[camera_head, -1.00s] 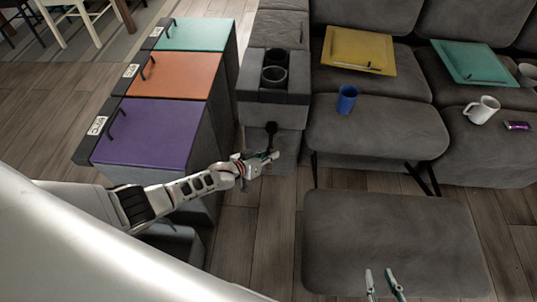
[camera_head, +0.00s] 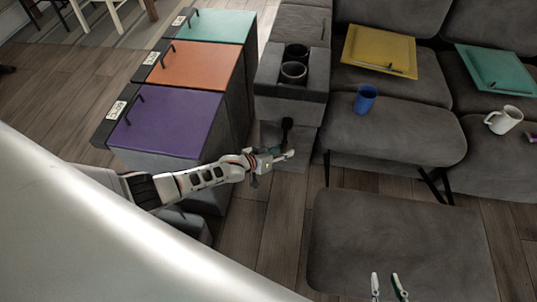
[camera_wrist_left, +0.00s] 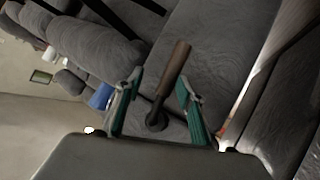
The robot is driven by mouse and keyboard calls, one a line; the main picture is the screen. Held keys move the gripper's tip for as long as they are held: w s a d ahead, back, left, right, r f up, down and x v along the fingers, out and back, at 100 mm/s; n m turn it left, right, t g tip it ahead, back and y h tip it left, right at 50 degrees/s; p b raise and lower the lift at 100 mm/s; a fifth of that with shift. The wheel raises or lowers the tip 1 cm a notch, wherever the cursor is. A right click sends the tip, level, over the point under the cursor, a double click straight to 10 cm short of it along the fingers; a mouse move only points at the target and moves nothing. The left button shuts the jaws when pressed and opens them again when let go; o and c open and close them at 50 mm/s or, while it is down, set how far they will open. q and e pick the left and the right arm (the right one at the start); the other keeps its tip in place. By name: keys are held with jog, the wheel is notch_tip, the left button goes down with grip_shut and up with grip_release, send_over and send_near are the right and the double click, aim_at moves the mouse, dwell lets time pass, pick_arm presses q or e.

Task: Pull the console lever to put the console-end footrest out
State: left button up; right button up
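The console (camera_head: 283,98) stands at the left end of the grey sofa. Its dark lever (camera_head: 287,130) sticks up low at the console's front. In the left wrist view the lever (camera_wrist_left: 174,72) has a brown grip and round dark base, and appears between the fingers. My left gripper (camera_head: 280,156) is beside the lever in the head view; in the left wrist view its green fingers (camera_wrist_left: 158,98) are apart, with no clear contact. The console-end footrest (camera_head: 395,245) extends in front of the seat, with black struts behind it. My right gripper (camera_head: 389,286) is open and empty above it.
Bins with purple (camera_head: 168,124), orange (camera_head: 196,66) and teal lids stand left of the console. Floor (camera_head: 283,215) is clear between left arm and footrest.

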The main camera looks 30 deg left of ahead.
pick_arm(q)
jog(key=v, duration=1.1)
jog(key=shift+a, duration=0.15)
jog(key=shift+s, duration=0.1)
